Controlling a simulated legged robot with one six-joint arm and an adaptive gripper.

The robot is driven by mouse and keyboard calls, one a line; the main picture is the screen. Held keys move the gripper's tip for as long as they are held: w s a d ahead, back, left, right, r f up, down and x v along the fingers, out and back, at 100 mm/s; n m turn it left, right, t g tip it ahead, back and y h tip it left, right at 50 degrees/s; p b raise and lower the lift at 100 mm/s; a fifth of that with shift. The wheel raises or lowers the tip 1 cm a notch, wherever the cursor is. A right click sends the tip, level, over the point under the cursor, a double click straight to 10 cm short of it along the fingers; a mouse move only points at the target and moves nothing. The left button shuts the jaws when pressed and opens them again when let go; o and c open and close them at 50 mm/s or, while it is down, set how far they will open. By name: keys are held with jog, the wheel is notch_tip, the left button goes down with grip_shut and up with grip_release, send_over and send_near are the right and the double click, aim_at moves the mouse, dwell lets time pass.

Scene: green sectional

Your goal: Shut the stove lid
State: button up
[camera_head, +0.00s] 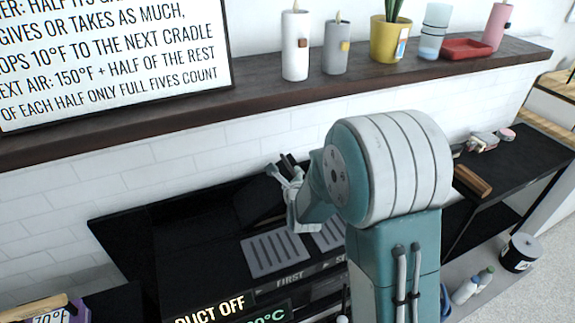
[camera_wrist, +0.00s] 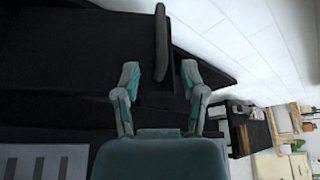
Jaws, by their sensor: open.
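The stove (camera_head: 215,265) is a black unit against the white tiled wall in the head view, with grey slotted plates on top. A dark panel that looks like its lid (camera_head: 258,205) stands raised behind the plates, partly hidden by my arm. In the wrist view dark panels, probably the lid (camera_wrist: 75,45), fill the upper left. A dark upright bar, probably the lid's handle (camera_wrist: 161,40), shows ahead of the fingertips. My gripper (camera_head: 280,172) is open near the lid's upper edge. In the wrist view its fingers (camera_wrist: 160,78) are spread on either side of the bar's lower end; contact is unclear.
A dark wooden shelf (camera_head: 300,92) runs above, with candles, a yellow pot (camera_head: 390,38) and a red tray (camera_head: 466,48). A framed sign (camera_head: 110,60) stands at its left. A black side table (camera_head: 520,165) stands right of the stove.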

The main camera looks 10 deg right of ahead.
aim_at(287, 163)
jog(key=x, duration=0.8)
jog(key=shift+w+f, duration=0.1)
jog(key=shift+w, duration=0.25)
jog(key=shift+d, duration=0.1)
grip_shut()
